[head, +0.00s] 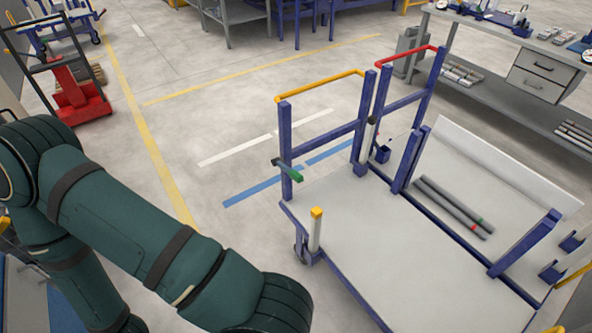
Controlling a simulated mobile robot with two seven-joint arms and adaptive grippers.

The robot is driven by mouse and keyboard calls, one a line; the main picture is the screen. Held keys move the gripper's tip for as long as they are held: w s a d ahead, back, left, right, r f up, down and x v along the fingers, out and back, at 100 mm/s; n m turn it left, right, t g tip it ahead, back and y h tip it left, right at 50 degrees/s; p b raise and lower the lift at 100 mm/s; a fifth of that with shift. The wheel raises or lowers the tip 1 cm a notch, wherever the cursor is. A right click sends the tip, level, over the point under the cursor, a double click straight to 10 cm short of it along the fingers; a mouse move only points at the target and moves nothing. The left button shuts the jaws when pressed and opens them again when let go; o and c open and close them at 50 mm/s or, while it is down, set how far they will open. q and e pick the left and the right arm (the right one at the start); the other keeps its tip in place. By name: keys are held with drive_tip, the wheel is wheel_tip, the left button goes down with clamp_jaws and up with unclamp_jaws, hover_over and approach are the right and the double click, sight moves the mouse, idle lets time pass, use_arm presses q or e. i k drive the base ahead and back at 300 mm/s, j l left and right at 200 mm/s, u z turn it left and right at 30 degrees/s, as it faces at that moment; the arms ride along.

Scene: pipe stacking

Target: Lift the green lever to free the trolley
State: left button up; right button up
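The green lever (292,173) is a short dark bar with a green grip. It sits on the left blue post of the trolley's handle frame and slopes down to the right. The trolley (390,245) has a pale flat deck, blue edges and a yellow handle bar (320,86) on top. My dark green arm reaches in from the left and ends at the bottom edge, left of the deck. Neither of my grippers is in view. Nothing of mine touches the lever in this view.
A blue rack with a red top bar (405,56) stands against the trolley's right side. Grey pipes (455,208) lie on its pale surface. A yellow-capped post (316,230) rises at the deck's left edge. A workbench (520,60) stands back right. Floor left of the trolley is clear.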

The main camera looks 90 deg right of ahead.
sight(294, 175)
drive_tip(key=z, duration=2.75)
drive_tip(key=i+j+u, duration=0.25)
drive_tip(key=i+j, duration=0.45)
drive_tip(key=j, duration=0.15)
